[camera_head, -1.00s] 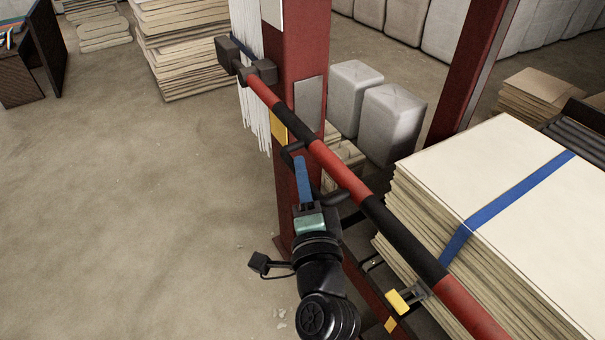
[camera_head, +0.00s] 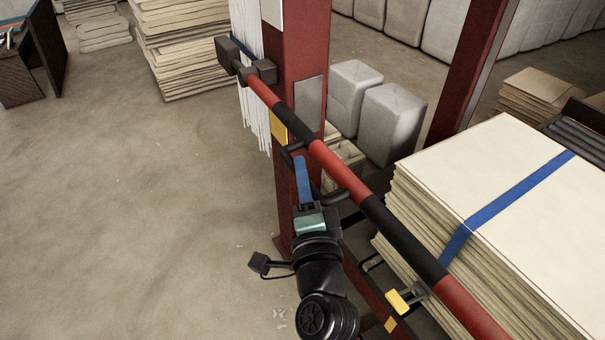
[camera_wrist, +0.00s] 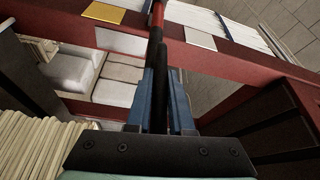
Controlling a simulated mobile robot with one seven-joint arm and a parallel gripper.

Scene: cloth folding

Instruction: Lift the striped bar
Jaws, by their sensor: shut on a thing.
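The striped bar (camera_head: 338,167) has red and black bands and runs from the upper left to the lower right in the head view. It passes a red post and runs beside a tall stack of sheets. A black handle (camera_head: 339,194) is attached along its lower side. My gripper (camera_head: 303,178), with blue fingers, is shut on the handle near the post. In the wrist view my gripper (camera_wrist: 161,100) has its fingers on both sides of a black length, with the bar (camera_wrist: 157,22) running away beyond them. The contact is partly hidden in the head view.
The red post (camera_head: 297,60) stands close behind my gripper. A strapped stack of sheets (camera_head: 480,165) fills the right side. Grey bales (camera_head: 391,125) stand behind the bar. A yellow-tabbed latch (camera_head: 398,301) sits below the bar. Floor at left is open.

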